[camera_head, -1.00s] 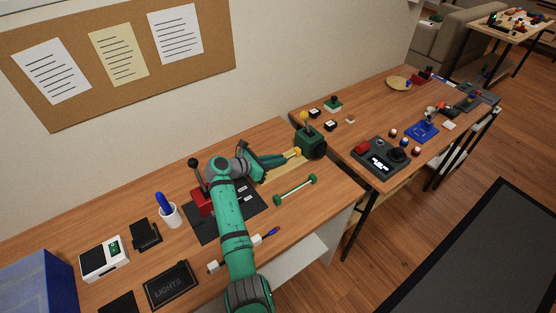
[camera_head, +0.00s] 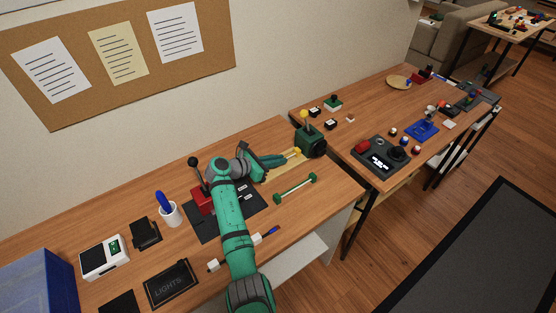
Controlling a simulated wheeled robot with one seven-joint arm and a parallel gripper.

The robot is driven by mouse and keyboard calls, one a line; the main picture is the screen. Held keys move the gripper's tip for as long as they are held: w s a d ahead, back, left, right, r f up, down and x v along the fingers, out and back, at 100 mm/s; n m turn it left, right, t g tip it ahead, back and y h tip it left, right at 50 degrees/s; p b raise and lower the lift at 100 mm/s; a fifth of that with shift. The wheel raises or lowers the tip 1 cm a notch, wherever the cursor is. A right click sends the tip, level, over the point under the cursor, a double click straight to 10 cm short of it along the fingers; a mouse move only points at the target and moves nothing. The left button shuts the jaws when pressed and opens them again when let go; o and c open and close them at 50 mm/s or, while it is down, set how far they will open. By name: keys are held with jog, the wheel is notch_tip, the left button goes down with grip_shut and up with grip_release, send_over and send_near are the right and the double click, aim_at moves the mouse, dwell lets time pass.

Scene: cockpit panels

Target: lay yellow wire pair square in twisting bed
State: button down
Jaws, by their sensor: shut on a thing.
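The twisting bed (camera_head: 283,171) is a pale tan strip on the near desk, running up to a dark green block (camera_head: 311,142) with a yellow-knobbed lever. The yellow wire pair (camera_head: 297,151) shows as a small yellow piece at the block end of the bed. My green gripper (camera_head: 287,157) reaches over the bed from the left and is shut on the yellow wire pair. The fingers are small here and hide part of the wires. I cannot tell whether the pair lies square or touches the bed.
A green-ended bar (camera_head: 295,188) lies just in front of the bed. A red lever box (camera_head: 203,198) on a dark plate stands beside my arm. A white cup (camera_head: 171,214) is farther left. The second desk (camera_head: 353,105) adjoins at right, with a dark control box (camera_head: 380,157).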

jog(key=c, duration=1.8)
grip_release()
jog(key=shift+o, duration=0.2)
jog(key=shift+r, duration=0.25)
notch_tip(320, 180, up, 2)
jog(key=shift+r, duration=0.1)
jog(key=s+r, duration=1)
jog(key=s, duration=0.4)
jog(key=shift+d, duration=0.1)
